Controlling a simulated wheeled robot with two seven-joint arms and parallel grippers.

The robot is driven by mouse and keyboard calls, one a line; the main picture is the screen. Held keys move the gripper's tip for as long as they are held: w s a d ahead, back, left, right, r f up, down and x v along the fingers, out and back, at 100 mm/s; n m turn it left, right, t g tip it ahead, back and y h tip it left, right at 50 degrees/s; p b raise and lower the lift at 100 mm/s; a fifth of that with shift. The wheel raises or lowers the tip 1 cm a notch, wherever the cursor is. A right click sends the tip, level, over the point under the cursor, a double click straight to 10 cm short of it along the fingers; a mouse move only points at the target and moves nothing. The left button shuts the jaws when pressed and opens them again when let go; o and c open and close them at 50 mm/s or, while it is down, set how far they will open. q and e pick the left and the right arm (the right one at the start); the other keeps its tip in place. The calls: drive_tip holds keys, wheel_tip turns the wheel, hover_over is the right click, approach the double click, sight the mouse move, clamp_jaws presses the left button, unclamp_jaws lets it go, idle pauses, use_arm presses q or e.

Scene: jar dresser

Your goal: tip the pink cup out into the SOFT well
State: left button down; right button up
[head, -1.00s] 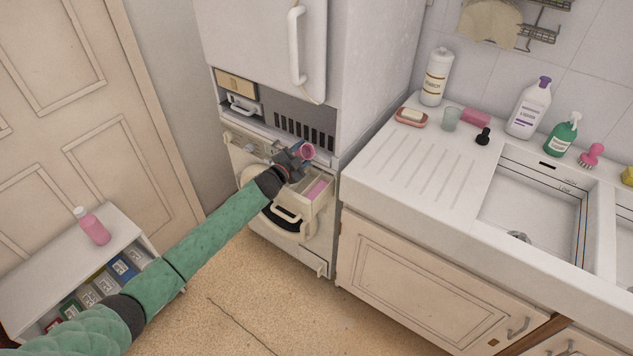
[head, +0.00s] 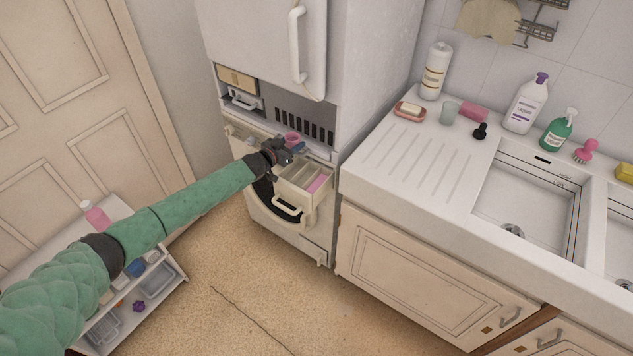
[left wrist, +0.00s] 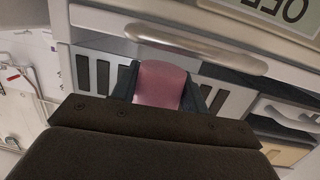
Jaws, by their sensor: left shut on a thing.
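The pink cup (head: 291,138) is held by my left gripper (head: 292,150), in front of the vent slots of the tall white unit. It looks about upright, with its open rim up; its inside is too small to make out. In the left wrist view the cup (left wrist: 160,85) sits between the dark fingers of the left gripper (left wrist: 160,98). Below and a little right of the gripper, the open dispenser drawer (head: 290,209) shows its wells, with pink in the right-hand one (head: 317,184). The SOFT label cannot be read. My right gripper is not in view.
The white worktop (head: 400,165) with the sink (head: 525,205) lies to the right, bottles along its back. A low white shelf (head: 165,285) with a pink bottle (head: 95,214) stands at lower left. The floor between is clear.

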use_arm(q)
drive_tip(key=shift+r, duration=0.15)
drive_tip(key=shift+s+r+p, duration=0.1)
drive_tip(key=shift+r+p, duration=1)
drive_tip(key=shift+r, duration=0.85)
